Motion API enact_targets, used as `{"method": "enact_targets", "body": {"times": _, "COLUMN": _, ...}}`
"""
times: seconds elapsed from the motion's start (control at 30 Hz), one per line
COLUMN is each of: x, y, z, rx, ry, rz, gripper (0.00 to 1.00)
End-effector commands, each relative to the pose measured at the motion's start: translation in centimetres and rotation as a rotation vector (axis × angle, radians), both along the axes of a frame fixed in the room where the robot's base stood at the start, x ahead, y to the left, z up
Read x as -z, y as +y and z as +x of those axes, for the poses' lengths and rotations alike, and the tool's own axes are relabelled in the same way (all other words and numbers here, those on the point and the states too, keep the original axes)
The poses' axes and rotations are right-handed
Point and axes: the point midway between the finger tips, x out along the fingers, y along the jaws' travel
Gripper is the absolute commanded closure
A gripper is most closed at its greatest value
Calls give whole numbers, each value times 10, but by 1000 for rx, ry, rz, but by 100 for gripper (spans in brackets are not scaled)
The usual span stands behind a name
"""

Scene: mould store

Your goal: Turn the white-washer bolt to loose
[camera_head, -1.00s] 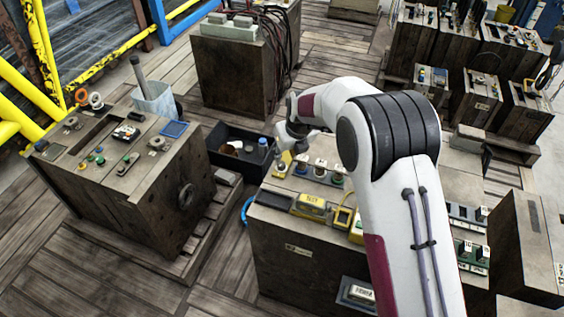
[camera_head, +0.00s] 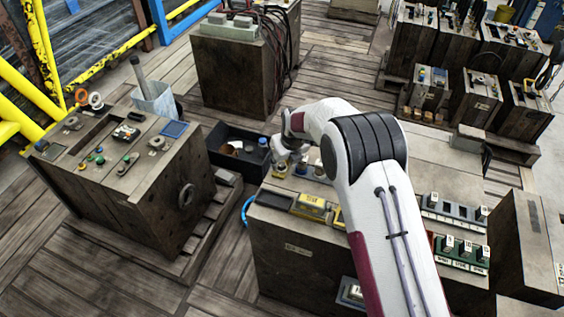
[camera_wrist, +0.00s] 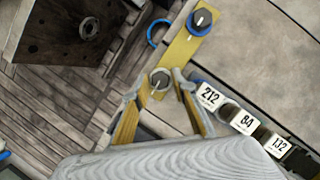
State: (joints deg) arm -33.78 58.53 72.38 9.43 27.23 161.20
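In the wrist view a yellow plate (camera_wrist: 180,52) carries two bolts. The farther bolt, with a blue washer (camera_wrist: 199,20), is beyond the fingertips. In the head view my gripper (camera_head: 284,160) is low over the far left corner of the wooden bench (camera_head: 300,238), partly hidden by its own wrist.
A black bin (camera_head: 238,150) lies beside the bench. A yellow box (camera_head: 312,206) sits near the bench's front edge.

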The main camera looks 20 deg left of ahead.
Motion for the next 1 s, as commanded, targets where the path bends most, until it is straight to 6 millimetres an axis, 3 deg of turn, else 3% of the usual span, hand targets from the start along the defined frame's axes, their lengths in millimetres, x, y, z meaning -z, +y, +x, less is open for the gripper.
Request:
{"method": "enact_targets", "body": {"times": 0.4, "x": 3, "y": 1, "z": 1, "rx": 0, "ry": 1, "rz": -1, "gripper": 74}}
{"method": "enact_targets", "body": {"times": 0.5, "x": 3, "y": 1, "z": 1, "rx": 0, "ry": 1, "rz": -1, "gripper": 100}}
{"method": "enact_targets", "body": {"times": 1.0, "x": 4, "y": 1, "z": 0, "rx": -25, "ry": 2, "rz": 0, "gripper": 100}}
